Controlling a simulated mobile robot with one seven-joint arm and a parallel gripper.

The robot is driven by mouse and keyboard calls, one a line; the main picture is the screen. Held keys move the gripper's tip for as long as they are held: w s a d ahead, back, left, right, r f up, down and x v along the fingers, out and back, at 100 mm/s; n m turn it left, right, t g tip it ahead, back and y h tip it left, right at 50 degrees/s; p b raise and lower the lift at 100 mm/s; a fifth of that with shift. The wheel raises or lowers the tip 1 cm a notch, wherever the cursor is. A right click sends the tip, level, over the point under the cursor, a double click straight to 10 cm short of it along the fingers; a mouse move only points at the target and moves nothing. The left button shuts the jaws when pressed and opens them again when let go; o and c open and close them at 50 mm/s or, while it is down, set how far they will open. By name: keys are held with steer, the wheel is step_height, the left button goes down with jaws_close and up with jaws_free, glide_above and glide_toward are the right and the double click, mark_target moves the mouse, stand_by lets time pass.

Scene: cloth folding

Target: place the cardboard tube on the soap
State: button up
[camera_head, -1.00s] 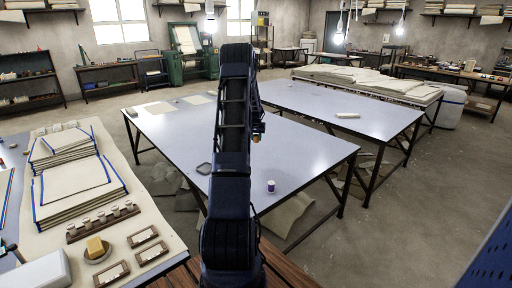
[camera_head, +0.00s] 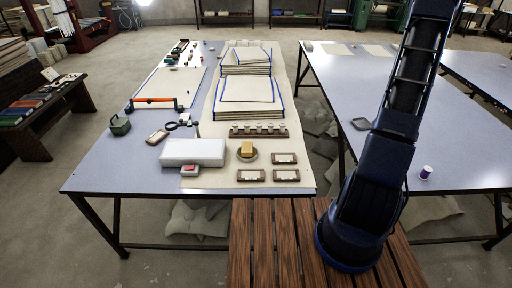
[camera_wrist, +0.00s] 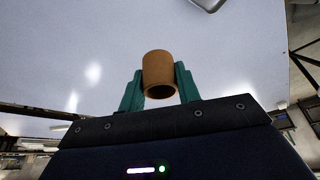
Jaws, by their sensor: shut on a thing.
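The cardboard tube (camera_wrist: 158,72) is a short brown hollow cylinder in the wrist view. My gripper (camera_wrist: 160,90) is shut on it, with one green finger on each side. Its open end faces the wrist camera. The soap (camera_head: 247,149) is a yellow-tan block on a small round dish (camera_head: 248,158) on the left table in the head view. My gripper and the tube are not visible in the head view; only my arm shows, at the right, apart from the soap.
Small framed trays (camera_head: 285,158) lie right of and below the soap. A rack of several spools (camera_head: 258,131) stands behind it. A white box (camera_head: 193,152) is to its left. Folded cloths (camera_head: 248,90) are stacked farther back. A purple-and-white spool (camera_head: 426,172) stands on the right table (camera_head: 465,150).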

steer(key=w+a+r+n+y, duration=0.1)
steer(key=w+a+n, duration=0.15)
steer(key=a, duration=0.85)
steer(key=w+a+r+n, duration=0.1)
steer(key=w+a, duration=0.2)
steer(key=a, duration=0.9)
steer(key=r+n+y, duration=0.2)
steer(key=n+y, duration=0.2)
steer(key=n, duration=0.6)
glide_above(246, 145)
steer(key=s, duration=0.1)
steer(key=f, duration=1.9)
steer(key=shift+d+f, duration=0.15)
steer(key=shift+d, duration=0.1)
steer(key=shift+f, duration=0.1)
steer(key=o, duration=0.9)
steer(key=shift+o, duration=0.2)
